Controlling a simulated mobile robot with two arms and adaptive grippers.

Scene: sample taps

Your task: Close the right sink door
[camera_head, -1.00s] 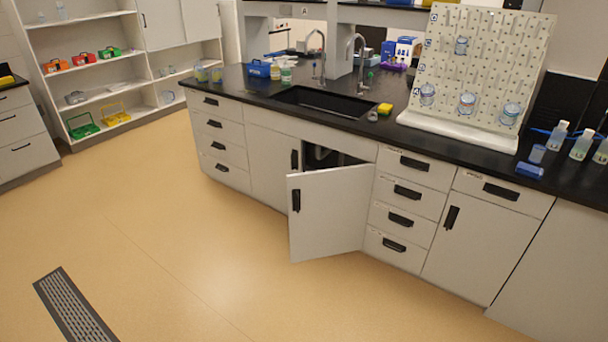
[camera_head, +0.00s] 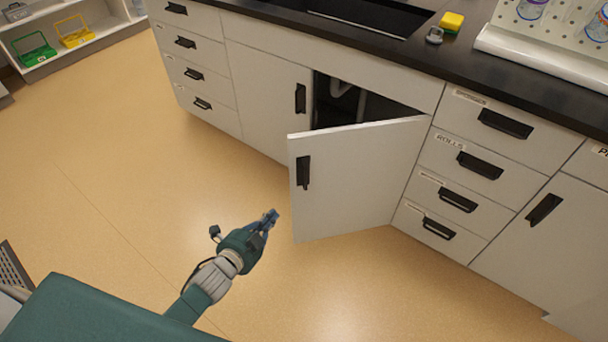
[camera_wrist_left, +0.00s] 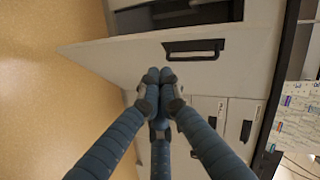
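The right sink door (camera_head: 357,175) is a white panel with a black handle (camera_head: 303,172) near its free left edge. It stands open, swung out from the cabinet, and shows dark space and a pipe behind it. It also shows in the left wrist view (camera_wrist_left: 120,55), with its handle (camera_wrist_left: 193,50) beyond the fingertips. My left gripper (camera_head: 270,217) is low in front of the door, left of its free edge. In the left wrist view its fingers (camera_wrist_left: 160,76) are brought together with nothing seen between them. My right gripper is not in view.
The closed left sink door (camera_head: 265,100) is beside the opening. Drawers with black handles (camera_head: 480,165) stand right of it. The black counter (camera_head: 290,22) with the sink is above. The floor (camera_head: 150,190) in front is clear.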

